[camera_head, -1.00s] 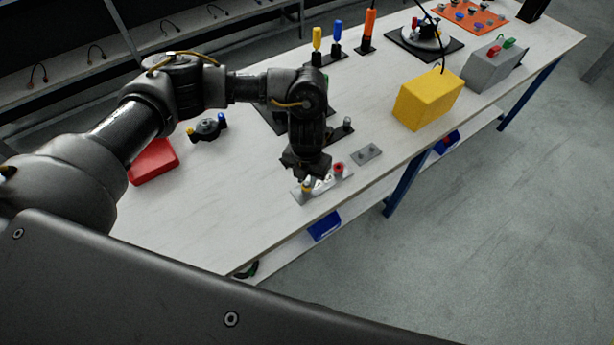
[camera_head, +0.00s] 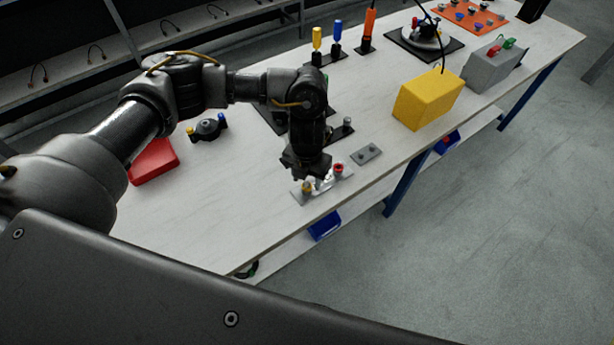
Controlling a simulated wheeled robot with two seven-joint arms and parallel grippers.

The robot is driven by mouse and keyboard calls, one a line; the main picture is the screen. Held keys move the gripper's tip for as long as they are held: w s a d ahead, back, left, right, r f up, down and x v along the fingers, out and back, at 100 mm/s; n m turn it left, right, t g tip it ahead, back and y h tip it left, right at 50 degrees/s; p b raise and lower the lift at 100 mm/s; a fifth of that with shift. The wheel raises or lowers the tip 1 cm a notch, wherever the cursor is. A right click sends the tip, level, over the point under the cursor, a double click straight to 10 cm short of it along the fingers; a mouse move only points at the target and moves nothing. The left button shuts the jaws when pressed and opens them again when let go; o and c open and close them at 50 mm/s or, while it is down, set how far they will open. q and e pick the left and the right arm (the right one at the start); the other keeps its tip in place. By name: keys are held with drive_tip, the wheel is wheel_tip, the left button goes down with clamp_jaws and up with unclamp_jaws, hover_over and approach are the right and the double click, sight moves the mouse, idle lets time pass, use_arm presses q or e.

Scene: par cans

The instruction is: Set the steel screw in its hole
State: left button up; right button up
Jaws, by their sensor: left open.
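My left gripper (camera_head: 318,182) is at the front edge of the table, pointing down over a small pale plate (camera_head: 301,197). It is open; its fingers are small and partly hidden by the wrist. On the plate, a yellow-topped piece (camera_head: 306,187) stands left of the fingers and a red-topped piece (camera_head: 338,169) stands right of them. I cannot clearly pick out the steel screw or its hole; the gripper covers the plate's middle. My right gripper is not in view.
A grey plate (camera_head: 366,154) lies right of the gripper, with a grey-topped piece (camera_head: 347,123) behind it. A yellow box (camera_head: 429,99) and a grey box (camera_head: 493,68) stand farther right. A red block (camera_head: 153,162) lies left. The table's front left is clear.

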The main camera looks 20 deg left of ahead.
use_arm(q)
wheel_tip(320, 180, up, 11)
drive_tip(key=shift+b, duration=0.4)
drive_tip(key=shift+f, duration=0.15)
idle(0.5)
